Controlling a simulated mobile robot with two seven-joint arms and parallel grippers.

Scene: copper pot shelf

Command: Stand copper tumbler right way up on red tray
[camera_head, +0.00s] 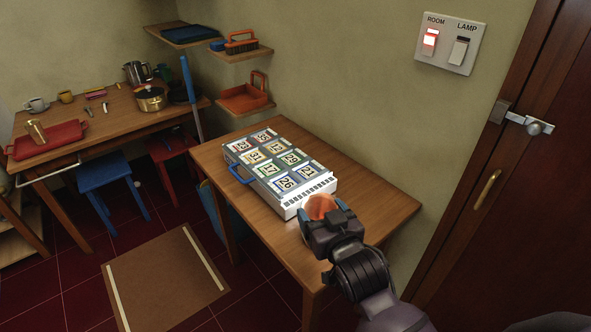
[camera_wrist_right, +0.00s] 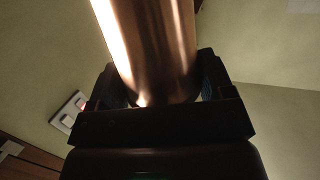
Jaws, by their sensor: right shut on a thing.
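My right gripper (camera_head: 332,226) is shut on a copper tumbler (camera_head: 319,206), at the near end of the white case on the nearer table. In the right wrist view the tumbler (camera_wrist_right: 152,45) is a shiny copper cylinder between the two fingers (camera_wrist_right: 165,90). In the head view only a round orange end shows, and I cannot tell whether it is the mouth or the base. The red tray (camera_head: 62,139) lies on the far left table. A brass-coloured tumbler (camera_head: 37,131) stands at its left part. My left gripper is out of view.
The white case (camera_head: 290,207) with numbered squares fills much of the nearer table (camera_head: 370,200). A pot (camera_head: 151,98), a metal jug (camera_head: 136,73) and cups share the far table. Stools (camera_head: 103,173) and a mat (camera_head: 165,280) are on the floor.

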